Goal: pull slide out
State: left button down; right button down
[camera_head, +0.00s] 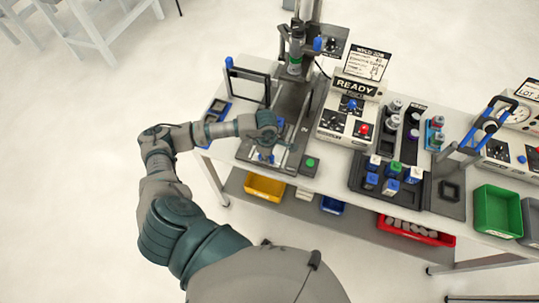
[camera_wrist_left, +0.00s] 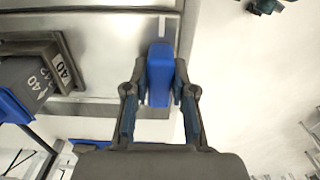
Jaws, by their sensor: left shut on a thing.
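The slide's blue handle (camera_wrist_left: 160,75) stands at the edge of a grey metal plate (camera_wrist_left: 105,22) in the left wrist view. My left gripper (camera_wrist_left: 160,92) is shut on this handle, with one finger on each side. My wrist hides part of the station's front. My right gripper is not seen.
A READY control box (camera_head: 345,115) stands right of the station, with a green button box (camera_head: 309,166) in front. A black rack (camera_head: 400,185) with several bottles is further right. Yellow (camera_head: 265,187) and red bins (camera_head: 415,232) sit on the lower shelf.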

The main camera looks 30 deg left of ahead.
pick_arm(q)
jog(key=shift+s+a+f, duration=0.2)
jog(key=shift+s+a, duration=0.05)
jog(key=shift+a, duration=0.05)
jog(key=c, duration=1.2)
grip_release()
jog(key=shift+o, duration=1.2)
jog(key=shift+s+a, duration=0.1)
jog(key=shift+a, duration=0.15)
notch_tip(320, 180, up, 12)
jog(key=shift+a, duration=0.2)
jog(key=shift+d, duration=0.2)
jog(key=shift+d, duration=0.1)
